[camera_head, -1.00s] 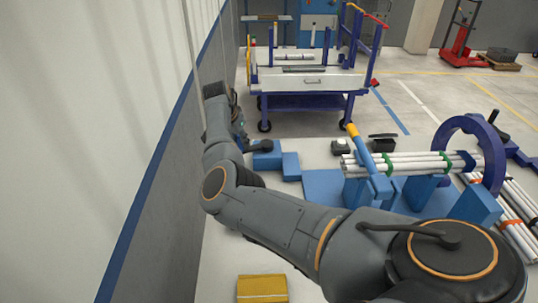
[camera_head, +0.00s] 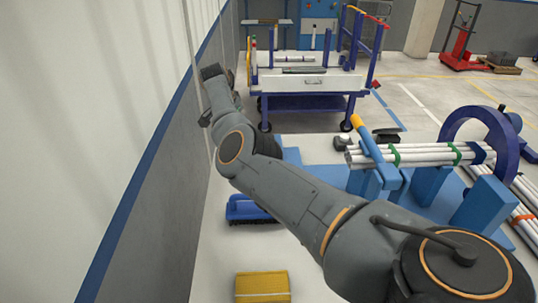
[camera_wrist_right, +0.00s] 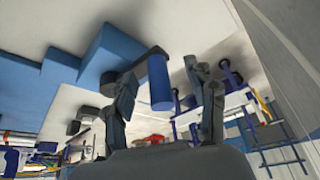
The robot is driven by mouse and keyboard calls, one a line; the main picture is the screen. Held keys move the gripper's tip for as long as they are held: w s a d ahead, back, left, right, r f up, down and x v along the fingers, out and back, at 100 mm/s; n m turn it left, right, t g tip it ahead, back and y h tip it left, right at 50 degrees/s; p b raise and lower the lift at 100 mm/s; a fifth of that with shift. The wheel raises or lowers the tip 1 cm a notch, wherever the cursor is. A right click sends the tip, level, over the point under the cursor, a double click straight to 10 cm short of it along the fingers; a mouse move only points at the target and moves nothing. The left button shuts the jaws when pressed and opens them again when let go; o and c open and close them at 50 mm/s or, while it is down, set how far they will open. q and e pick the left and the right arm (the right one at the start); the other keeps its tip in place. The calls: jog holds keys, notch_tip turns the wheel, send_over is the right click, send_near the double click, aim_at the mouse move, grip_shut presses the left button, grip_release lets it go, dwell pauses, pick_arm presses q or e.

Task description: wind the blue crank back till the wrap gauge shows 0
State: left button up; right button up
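The blue crank handle (camera_wrist_right: 159,85) is an upright cylinder on a dark crank arm (camera_wrist_right: 132,68) in the right wrist view. My right gripper (camera_wrist_right: 158,102) is open, with a finger on each side of the handle and a visible gap. The crank is mostly hidden behind that arm. A bundle of white pipes (camera_head: 425,155) with green bands lies on blue supports. No wrap gauge reading is legible. My left gripper is not in view.
A wall (camera_head: 160,190) runs close along my arm's left side. A blue cart (camera_head: 305,105) stands at the back. A blue ribbed item (camera_head: 248,208) and a yellow box (camera_head: 262,286) lie on the floor. A purple ring (camera_head: 505,135) surrounds the pipes at right.

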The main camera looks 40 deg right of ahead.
jog(key=shift+d+r, duration=0.1)
jog(key=shift+r, duration=0.05)
notch_tip(320, 180, up, 9)
jog(key=p, duration=0.8)
